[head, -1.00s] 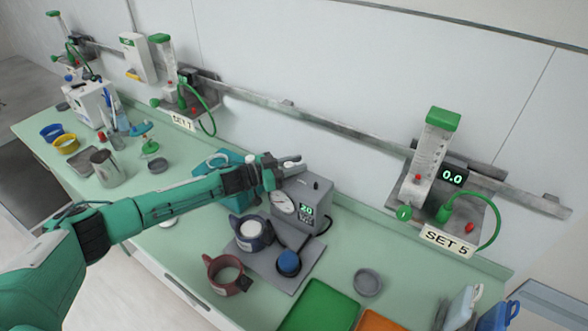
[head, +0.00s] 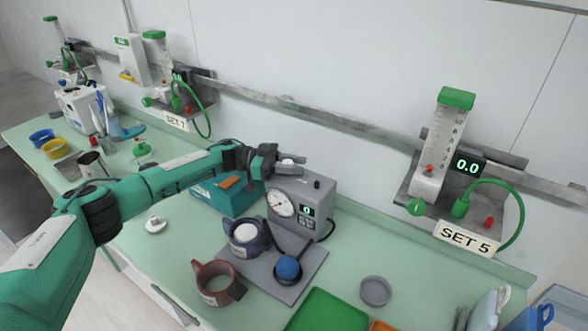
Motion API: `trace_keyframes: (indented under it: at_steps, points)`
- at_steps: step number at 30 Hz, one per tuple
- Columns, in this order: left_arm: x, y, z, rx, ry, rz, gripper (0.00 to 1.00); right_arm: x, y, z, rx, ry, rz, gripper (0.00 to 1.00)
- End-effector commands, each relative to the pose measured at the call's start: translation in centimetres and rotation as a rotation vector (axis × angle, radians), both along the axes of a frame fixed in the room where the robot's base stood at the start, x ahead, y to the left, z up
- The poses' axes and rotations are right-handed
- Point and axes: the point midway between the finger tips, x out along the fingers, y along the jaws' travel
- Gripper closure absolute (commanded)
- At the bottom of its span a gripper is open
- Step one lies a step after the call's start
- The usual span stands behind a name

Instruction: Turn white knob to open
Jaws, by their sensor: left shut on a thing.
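A grey box device (head: 300,186) with a round dial gauge (head: 280,204) and a small lit display (head: 307,211) stands on the green counter. A white knob (head: 288,164) shows at its top left, partly hidden by my gripper. My left gripper (head: 277,161) reaches in from the left and is shut on the white knob at the top of the device. The exact contact of the fingers is too small to see clearly. The display appears to read 0. My right gripper is not in view.
A teal box (head: 229,196) is behind my forearm. A green tray (head: 328,311) and grey dish (head: 375,291) are at right. SET 5 (head: 465,238) is on the wall.

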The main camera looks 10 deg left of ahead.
Motion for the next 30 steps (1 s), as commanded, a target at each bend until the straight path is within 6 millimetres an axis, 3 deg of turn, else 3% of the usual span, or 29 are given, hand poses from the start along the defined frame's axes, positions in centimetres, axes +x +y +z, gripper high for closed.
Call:
trace_keyframes:
  at_steps: [12, 13, 15, 16, 25, 30]
  points:
    - [0.0, 0.0, 0.2, -0.002, -0.002, -0.006, 0.94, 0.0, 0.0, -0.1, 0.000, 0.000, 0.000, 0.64]
    - [0.0, 0.0, 0.2, -0.002, -0.002, -0.006, 0.66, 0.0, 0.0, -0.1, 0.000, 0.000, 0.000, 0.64]
    - [0.0, 0.0, 0.2, -0.002, -0.002, -0.006, 0.52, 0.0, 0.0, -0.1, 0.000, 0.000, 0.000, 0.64]
    - [0.0, 0.0, 0.2, -0.002, -0.002, -0.006, 0.50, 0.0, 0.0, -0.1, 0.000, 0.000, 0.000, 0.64]
    - [0.0, 0.0, 0.2, -0.001, -0.002, -0.006, 0.50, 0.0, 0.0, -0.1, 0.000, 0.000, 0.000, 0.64]
    - [0.0, 0.0, 2.0, -0.002, -0.005, -0.006, 0.50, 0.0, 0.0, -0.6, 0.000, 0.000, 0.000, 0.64]
